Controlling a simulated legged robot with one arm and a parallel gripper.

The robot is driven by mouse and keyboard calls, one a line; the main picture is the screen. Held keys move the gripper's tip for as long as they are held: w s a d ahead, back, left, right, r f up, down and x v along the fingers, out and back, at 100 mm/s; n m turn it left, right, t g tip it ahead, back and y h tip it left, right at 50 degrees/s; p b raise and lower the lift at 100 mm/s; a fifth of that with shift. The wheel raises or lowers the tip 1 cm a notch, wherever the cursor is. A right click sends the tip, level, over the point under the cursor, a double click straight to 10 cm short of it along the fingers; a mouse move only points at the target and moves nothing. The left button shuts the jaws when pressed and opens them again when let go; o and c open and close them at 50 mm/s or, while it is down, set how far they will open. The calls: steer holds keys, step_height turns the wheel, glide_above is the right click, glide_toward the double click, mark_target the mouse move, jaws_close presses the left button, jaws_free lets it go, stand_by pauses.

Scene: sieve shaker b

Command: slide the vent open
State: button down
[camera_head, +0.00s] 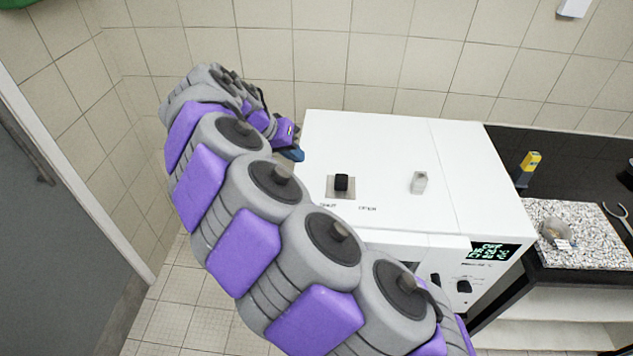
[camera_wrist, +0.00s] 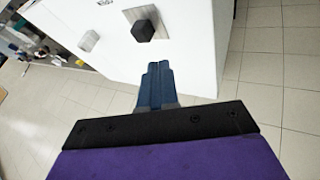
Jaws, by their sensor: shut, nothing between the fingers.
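The vent slider is a black knob (camera_head: 341,182) on a small grey plate (camera_head: 333,193) on top of the white machine (camera_head: 395,150), near its left side. Printed labels sit just in front of the plate. My gripper (camera_head: 295,154) is at the machine's left edge, to the upper left of the knob. In the wrist view my gripper's blue fingers (camera_wrist: 155,70) are together and empty. They point toward the black knob (camera_wrist: 143,30) with a gap between. The plate (camera_wrist: 150,18) also shows there.
A clear-white knob (camera_head: 419,182) stands on the machine's top, right of the plate. A green display (camera_head: 491,252) is on the front. Tiled floor lies left.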

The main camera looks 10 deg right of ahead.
mark_target(351, 190)
steer(key=shift+a+f, duration=1.45)
steer(key=shift+a, duration=0.25)
steer(key=d+f, duration=0.1)
steer(key=d, duration=0.1)
steer(key=w+d+f+b, duration=0.1)
steer(key=d, duration=0.1)
steer(key=d+f, duration=0.2)
steer(key=shift+w+d+b, duration=0.25)
steer(key=shift+w+b, duration=0.05)
steer(key=shift+w, duration=0.05)
steer(key=f, duration=0.2)
steer(key=w+d+f+b, duration=0.1)
steer(key=f, duration=0.1)
steer(key=shift+d, duration=0.1)
steer(key=shift+s+d+r+b, duration=0.1)
steer(key=shift+s+d+b, duration=0.1)
steer(key=shift+d+b, duration=0.1)
steer(key=d, duration=0.4)
steer(key=shift+s+r, duration=0.15)
steer(key=shift+s, duration=0.2)
steer(key=shift+a, duration=0.65)
steer(key=d, duration=0.2)
steer(key=s+d, duration=0.1)
steer(key=d, duration=0.2)
steer(key=s+d+p, duration=0.1)
steer(key=d, duration=0.1)
steer(key=shift+s+d, duration=0.15)
steer(key=shift+d, duration=0.25)
steer(key=shift+a, duration=0.4)
steer(key=shift+d, duration=0.1)
